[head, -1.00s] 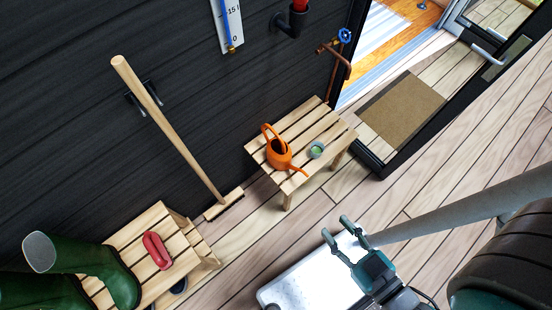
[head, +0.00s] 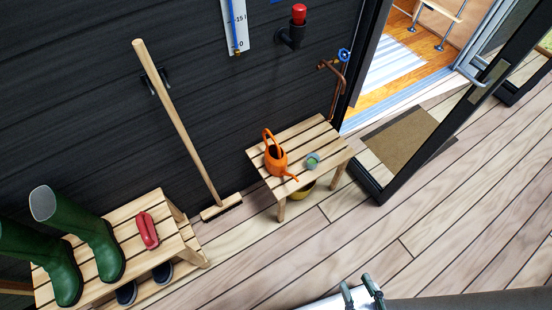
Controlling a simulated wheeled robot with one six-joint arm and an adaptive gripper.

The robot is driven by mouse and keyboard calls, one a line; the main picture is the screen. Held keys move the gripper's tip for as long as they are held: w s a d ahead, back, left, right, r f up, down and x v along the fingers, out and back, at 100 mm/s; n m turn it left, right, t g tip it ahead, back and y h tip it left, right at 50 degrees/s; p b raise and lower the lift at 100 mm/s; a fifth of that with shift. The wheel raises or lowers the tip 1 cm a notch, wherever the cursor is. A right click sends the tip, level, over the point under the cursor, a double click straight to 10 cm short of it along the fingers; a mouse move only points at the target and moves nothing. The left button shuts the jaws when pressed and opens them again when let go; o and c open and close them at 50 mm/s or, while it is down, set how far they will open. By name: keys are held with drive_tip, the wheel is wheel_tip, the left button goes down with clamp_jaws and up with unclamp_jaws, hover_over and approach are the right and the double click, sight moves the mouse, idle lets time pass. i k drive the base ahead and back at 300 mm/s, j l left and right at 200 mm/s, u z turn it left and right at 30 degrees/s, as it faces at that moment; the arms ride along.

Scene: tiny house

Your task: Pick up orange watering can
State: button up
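The orange watering can (head: 275,160) stands upright on a small slatted wooden bench (head: 318,140) against the dark wall. Its tall handle rises at the back left and its spout points to the lower right. My gripper (head: 359,286) shows only in part at the bottom edge of the head view, its two fingers apart with nothing seen between them. It is well in front of the bench and away from the can.
A small greenish cup (head: 312,161) stands right of the can. A yellowish pot (head: 302,191) is under the bench. A broom (head: 180,125) leans on the wall. Green boots (head: 92,235) and a red object (head: 147,231) sit on a left bench. An open door (head: 440,110) stands right. Floor ahead is clear.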

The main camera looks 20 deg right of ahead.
sight(275, 158)
drive_tip(key=i+u, duration=0.45)
drive_tip(key=i, duration=0.85)
drive_tip(key=l, duration=0.1)
